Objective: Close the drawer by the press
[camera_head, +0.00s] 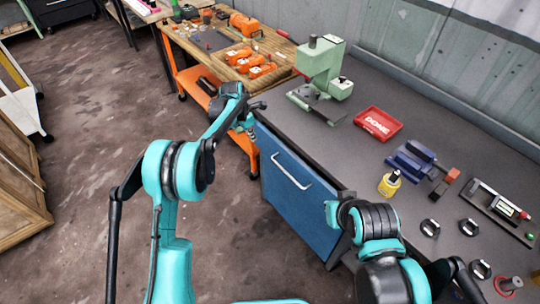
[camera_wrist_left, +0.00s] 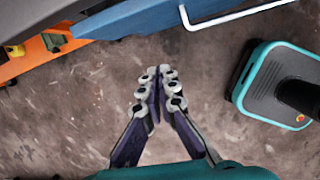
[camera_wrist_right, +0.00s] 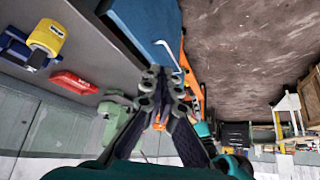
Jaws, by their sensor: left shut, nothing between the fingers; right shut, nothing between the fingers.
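The blue drawer (camera_head: 290,180) with a white bar handle (camera_head: 292,172) is in the bench front. A dark strip shows along its top edge, but I cannot tell how far out it stands. The green press (camera_head: 322,72) stands on the bench above the drawer's far end. My left gripper (camera_head: 251,129) is shut and empty near that far end; the left wrist view shows its fingers (camera_wrist_left: 158,72) below the drawer front (camera_wrist_left: 150,16), apart in the picture.
An orange cart (camera_head: 200,85) with orange tools adjoins the bench's far end. The floor (camera_head: 85,130) before the drawer is open.

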